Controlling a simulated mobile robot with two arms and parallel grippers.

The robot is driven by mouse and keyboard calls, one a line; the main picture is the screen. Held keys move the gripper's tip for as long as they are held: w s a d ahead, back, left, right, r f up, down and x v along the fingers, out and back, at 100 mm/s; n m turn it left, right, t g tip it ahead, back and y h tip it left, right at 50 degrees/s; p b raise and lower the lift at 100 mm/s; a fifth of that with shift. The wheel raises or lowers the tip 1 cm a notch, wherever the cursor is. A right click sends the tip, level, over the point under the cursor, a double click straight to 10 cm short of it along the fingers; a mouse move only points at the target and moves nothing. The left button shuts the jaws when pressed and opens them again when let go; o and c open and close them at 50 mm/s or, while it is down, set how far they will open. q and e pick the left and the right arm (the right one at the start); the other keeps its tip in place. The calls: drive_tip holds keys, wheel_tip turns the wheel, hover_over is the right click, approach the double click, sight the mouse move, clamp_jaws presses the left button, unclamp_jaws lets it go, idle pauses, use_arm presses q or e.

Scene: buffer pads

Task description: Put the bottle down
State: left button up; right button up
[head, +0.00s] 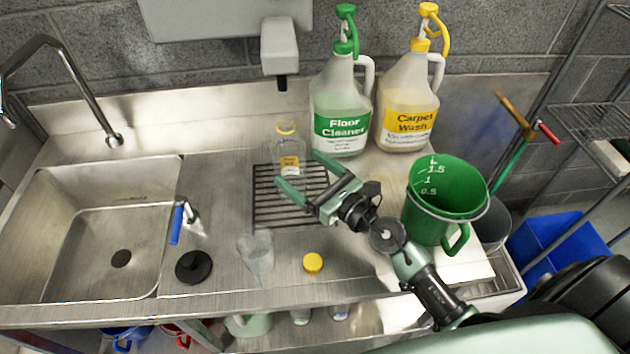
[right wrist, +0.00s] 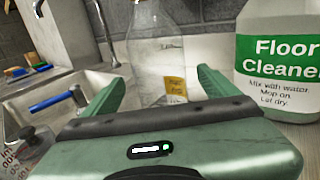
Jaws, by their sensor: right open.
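A clear bottle (head: 290,150) with a yellow neck ring and a yellow label stands upright at the back of the dark drain grate (head: 262,213) on the steel counter. In the right wrist view the bottle (right wrist: 157,55) stands ahead, between the finger directions. My right gripper (head: 296,172) is open, its fingers reaching toward the bottle from the front right. The fingers (right wrist: 158,88) show spread on either side of the bottle's lower part; I cannot tell whether they touch it. My left gripper is not in view.
Floor Cleaner (head: 342,105) and Carpet Wash (head: 407,105) jugs stand behind right. A green measuring jug (head: 432,225) is right of my arm. A funnel (head: 256,255), yellow cap (head: 313,262) and black stopper (head: 194,267) lie in front. The sink (head: 110,215) is left.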

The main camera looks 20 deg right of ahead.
sight(301, 170)
drive_tip(key=b+v, duration=0.1)
drive_tip(key=v, duration=0.3)
idle(0.4)
